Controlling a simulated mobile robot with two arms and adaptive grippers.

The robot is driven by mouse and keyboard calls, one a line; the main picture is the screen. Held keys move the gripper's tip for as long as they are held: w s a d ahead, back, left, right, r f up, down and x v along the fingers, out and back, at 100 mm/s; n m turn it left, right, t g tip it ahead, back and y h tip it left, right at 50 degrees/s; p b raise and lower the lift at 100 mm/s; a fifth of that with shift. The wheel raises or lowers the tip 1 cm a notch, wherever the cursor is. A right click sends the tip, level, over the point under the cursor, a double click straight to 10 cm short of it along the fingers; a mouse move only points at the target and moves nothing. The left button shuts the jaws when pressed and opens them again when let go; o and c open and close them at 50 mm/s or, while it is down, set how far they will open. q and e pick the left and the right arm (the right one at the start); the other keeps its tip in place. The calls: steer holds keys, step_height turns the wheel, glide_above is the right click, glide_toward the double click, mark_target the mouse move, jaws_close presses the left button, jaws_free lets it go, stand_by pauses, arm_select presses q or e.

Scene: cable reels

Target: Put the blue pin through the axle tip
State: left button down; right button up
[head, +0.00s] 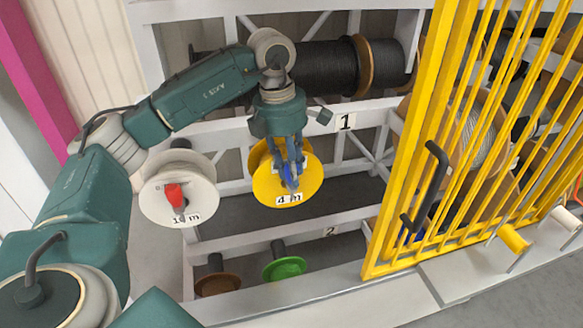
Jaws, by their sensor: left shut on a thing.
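My left gripper (288,178) reaches down in front of the yellow reel (265,190) marked "4 m", on the upper level of the rack. It is shut on the blue pin (292,184), of which only small blue parts show between and beside the fingers. The gripper covers the middle of the yellow reel, so the axle tip there is hidden. I cannot tell whether the pin touches the axle tip or is in it. My right gripper is not in view.
A white reel (150,190) with a red pin (176,196) hangs at the left. Brown (218,284) and green (284,268) reels sit lower. A black cable reel (318,68) is behind. A yellow barred gate (405,150) with a black handle (430,185) stands close on the right.

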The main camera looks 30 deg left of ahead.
arm_select(q)
steer(key=c, duration=1.4)
jaws_free()
steer(key=shift+o, duration=0.2)
steer(key=shift+d, duration=0.1)
steer(key=shift+r, duration=0.3)
step_height(320, 180, up, 11)
steer(key=s+a, duration=0.1)
steer(key=shift+r, duration=0.2)
steer(key=shift+s, duration=0.1)
